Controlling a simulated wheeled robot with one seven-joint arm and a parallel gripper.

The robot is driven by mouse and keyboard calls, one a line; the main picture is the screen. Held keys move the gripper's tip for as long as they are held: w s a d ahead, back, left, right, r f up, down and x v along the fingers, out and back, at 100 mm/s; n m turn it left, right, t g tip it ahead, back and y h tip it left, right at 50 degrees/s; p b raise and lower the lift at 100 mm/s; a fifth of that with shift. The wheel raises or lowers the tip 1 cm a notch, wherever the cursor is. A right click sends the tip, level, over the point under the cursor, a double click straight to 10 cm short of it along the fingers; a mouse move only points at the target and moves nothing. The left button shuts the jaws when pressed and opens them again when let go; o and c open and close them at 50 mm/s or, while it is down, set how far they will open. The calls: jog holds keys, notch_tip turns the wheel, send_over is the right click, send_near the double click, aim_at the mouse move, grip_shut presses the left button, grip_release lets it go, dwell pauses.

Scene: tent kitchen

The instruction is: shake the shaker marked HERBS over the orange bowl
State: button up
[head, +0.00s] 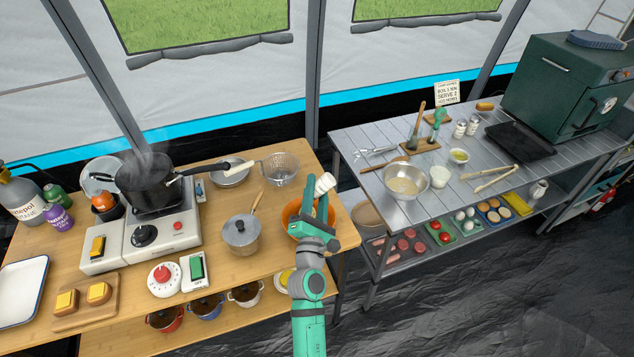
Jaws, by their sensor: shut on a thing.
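My gripper (316,204) is shut on a small white shaker (325,183), which shows tilted above the fingers. I cannot read any marking on it at this size. The orange bowl (291,212) stands at the right end of the wooden table. My gripper and the shaker are over the bowl's right side in the picture, and my arm hides much of the bowl. I cannot see what is inside the bowl or how high the shaker is above it. Two more small shakers (466,128) stand on the grey slatted table at the right.
A lidded pot (241,235) stands left of the bowl, and a wire strainer (281,168) lies behind it. A steaming black pot (149,183) sits on the stove (145,232). A gap separates the wooden table (222,283) from the grey table (366,155).

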jog(key=shift+f, duration=0.25)
jog(key=shift+s+a, duration=0.1)
jog(key=shift+s, duration=0.05)
dwell(0.4)
